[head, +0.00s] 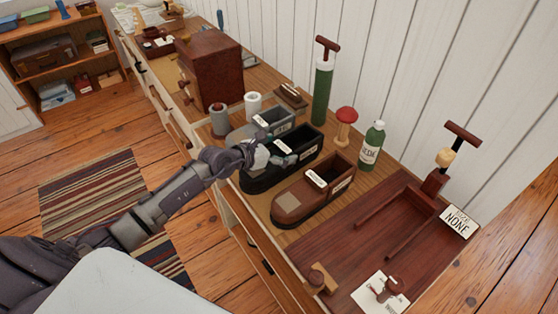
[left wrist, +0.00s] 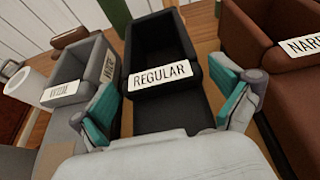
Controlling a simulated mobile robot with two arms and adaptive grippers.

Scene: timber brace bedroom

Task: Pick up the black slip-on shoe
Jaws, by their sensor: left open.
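The black slip-on shoe (head: 262,184) stands on the wooden dresser top, between a grey shoe and a brown one. It looks like a blocky open box with a rounded toe. In the left wrist view the black shoe (left wrist: 160,38) lies straight ahead, with a white "REGULAR" tag across it. My left gripper (head: 275,158) is over the shoe, with its fingers partly hiding it. In the left wrist view the gripper (left wrist: 172,102) is open, one teal-padded finger on each side of the shoe's toe part. I see nothing held. I cannot tell whether the fingers touch it. My right gripper is not in view.
The grey shoe (head: 245,131) and brown shoe (head: 290,205) stand close on either side. Behind are a green cylinder (head: 322,92), a red mushroom-shaped object (head: 345,122) and a green bottle (head: 372,145). A dark red tray (head: 345,235) lies at right; a wooden chest (head: 212,70) stands farther back.

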